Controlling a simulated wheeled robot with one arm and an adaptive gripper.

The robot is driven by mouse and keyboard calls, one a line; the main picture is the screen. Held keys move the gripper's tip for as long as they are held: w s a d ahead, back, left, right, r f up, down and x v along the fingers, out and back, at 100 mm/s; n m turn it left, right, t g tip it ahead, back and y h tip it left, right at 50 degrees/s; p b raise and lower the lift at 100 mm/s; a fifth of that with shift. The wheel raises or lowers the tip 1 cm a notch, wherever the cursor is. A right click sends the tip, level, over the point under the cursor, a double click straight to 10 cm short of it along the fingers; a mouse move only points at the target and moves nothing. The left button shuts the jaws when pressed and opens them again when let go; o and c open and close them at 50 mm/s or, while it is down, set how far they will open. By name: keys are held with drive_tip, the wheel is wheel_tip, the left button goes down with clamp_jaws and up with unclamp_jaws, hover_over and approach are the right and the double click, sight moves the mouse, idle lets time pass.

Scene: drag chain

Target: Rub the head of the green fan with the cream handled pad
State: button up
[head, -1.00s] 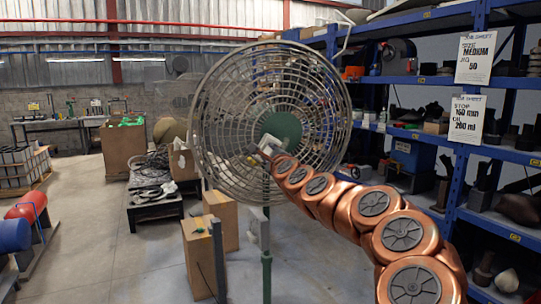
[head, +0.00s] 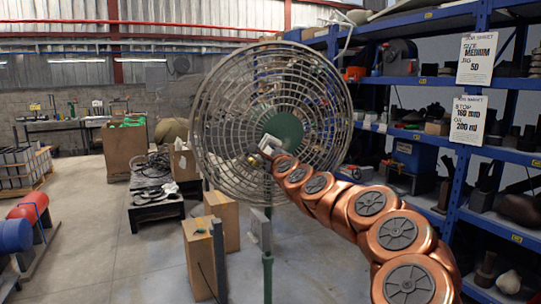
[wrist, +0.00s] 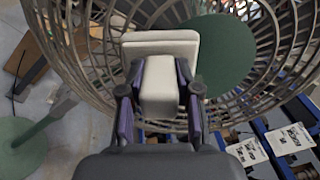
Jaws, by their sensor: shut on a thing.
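The green fan has a large round wire cage (head: 225,85) with a green hub disc (head: 284,132) at its middle, on a green pole (head: 267,270). In the wrist view the hub (wrist: 228,55) is partly hidden behind the pad. The cream handled pad (wrist: 160,45) is held with its flat plate toward the cage. My gripper (wrist: 158,98) is shut on its block-like handle (wrist: 159,85). In the head view my gripper (head: 268,150) is at the front of the cage, just left of and below the hub. I cannot tell whether the pad touches the cage.
Blue shelving (head: 455,145) with parts stands on the right, close to my arm. Cardboard boxes (head: 200,258) stand left of the fan pole. A dark low table (head: 155,212) is further left.

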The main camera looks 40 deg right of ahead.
drive_tip(key=shift+w+d+r, duration=0.1)
drive_tip(key=shift+w+d, duration=0.15)
drive_tip(key=shift+w, duration=0.2)
drive_tip(key=shift+d, duration=0.1)
drive_tip(key=shift+s+d+b, duration=0.55)
drive_tip(key=shift+d, duration=0.3)
drive_tip(key=s+d, duration=0.1)
drive_tip(key=s+d+b, duration=0.1)
drive_tip(key=d, duration=0.1)
drive_tip(key=s+d, duration=0.1)
drive_tip(key=d, duration=0.1)
idle(0.4)
drive_tip(key=shift+w, duration=0.1)
drive_tip(key=shift+w+a+p, duration=0.35)
drive_tip(key=shift+w+a, duration=0.3)
drive_tip(key=shift+a, duration=0.55)
drive_tip(key=shift+w+a+p, duration=0.35)
drive_tip(key=shift+w+a, duration=0.35)
drive_tip(key=shift+a, duration=0.45)
drive_tip(key=shift+w+a+p, duration=0.35)
drive_tip(key=shift+w+a, duration=0.3)
drive_tip(key=shift+a, duration=0.55)
